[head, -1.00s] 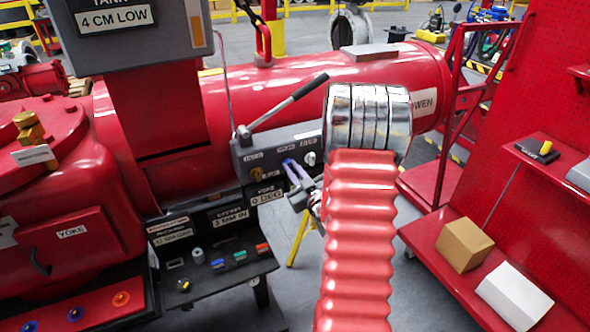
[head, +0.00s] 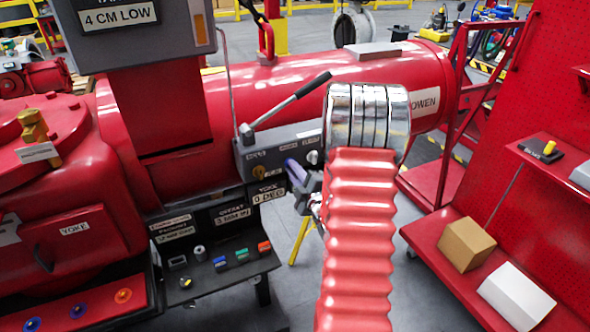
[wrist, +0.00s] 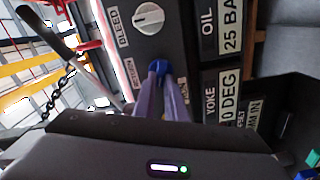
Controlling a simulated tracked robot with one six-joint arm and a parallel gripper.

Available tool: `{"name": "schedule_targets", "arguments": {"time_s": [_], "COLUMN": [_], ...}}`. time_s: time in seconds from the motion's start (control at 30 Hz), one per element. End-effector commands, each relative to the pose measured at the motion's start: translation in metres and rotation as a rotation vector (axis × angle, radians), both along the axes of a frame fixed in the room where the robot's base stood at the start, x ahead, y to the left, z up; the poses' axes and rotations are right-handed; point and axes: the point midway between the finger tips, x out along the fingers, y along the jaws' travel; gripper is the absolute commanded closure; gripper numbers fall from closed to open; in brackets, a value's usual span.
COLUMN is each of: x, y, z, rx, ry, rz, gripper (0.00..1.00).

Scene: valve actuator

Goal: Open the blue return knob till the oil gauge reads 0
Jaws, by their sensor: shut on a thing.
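The blue return knob (wrist: 158,67) is on the dark control panel in the wrist view. My gripper (wrist: 160,80) has its two purple fingers closed around the knob. In the head view my gripper (head: 291,168) reaches the panel's front face, and the knob itself is hidden by it. The oil gauge label (wrist: 209,20) and its readout of 25 BA, cut off at the edge (wrist: 231,40), show at the upper right of the wrist view.
A white bleed knob (wrist: 149,17) sits beside the return knob. A shelf with small coloured parts (head: 215,285) is below. A red rack (head: 490,310) stands at right.

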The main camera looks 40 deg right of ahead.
Motion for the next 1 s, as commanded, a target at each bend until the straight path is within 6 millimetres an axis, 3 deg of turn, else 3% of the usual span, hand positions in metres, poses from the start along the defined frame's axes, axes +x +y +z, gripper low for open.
{"name": "schedule_targets", "arguments": {"time_s": [0.4,0.93,0.97,1.0], "x": [0.0001,-0.0003,-0.0003,-0.0003], "y": [0.0031,0.0039,0.0039,0.0038], "z": [-0.0052,-0.0069,-0.0070,-0.0069], "rx": [-0.228,-0.260,-0.259,-0.259], "ry": [0.073,0.085,0.086,0.086], "rz": [0.005,0.007,0.007,0.007], "gripper": [1.00,1.00,0.88,0.86]}}
